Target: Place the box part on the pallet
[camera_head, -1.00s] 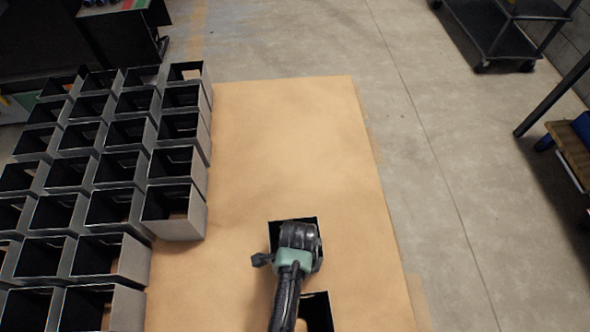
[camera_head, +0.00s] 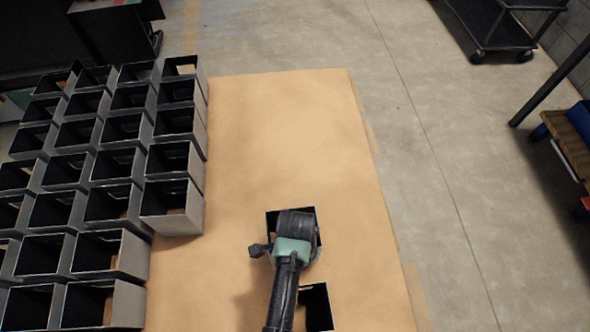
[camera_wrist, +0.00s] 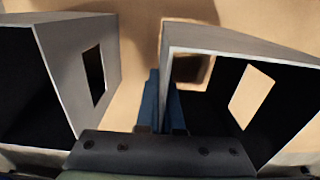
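A dark open-topped box part (camera_head: 275,217) is on the brown-topped pallet (camera_head: 290,120), under my gripper (camera_head: 290,240). In the wrist view, the blue fingers of my gripper (camera_wrist: 163,105) stand on either side of one wall of this grey box part (camera_wrist: 215,42) and look closed on it. The box part looks upright, with a rectangular window in a side. Whether its underside touches the pallet top is hidden. A second box part (camera_head: 318,305) stands nearer at the bottom right, partly behind my arm. Another box (camera_wrist: 85,40) fills the left of the wrist view, apart from the fingers.
Several rows of grey open boxes (camera_head: 172,208) stand close together along the left side. The far and right parts of the brown surface are bare. A dark cart (camera_head: 500,35) stands at the back right, and a shelf (camera_head: 568,140) is at the right edge.

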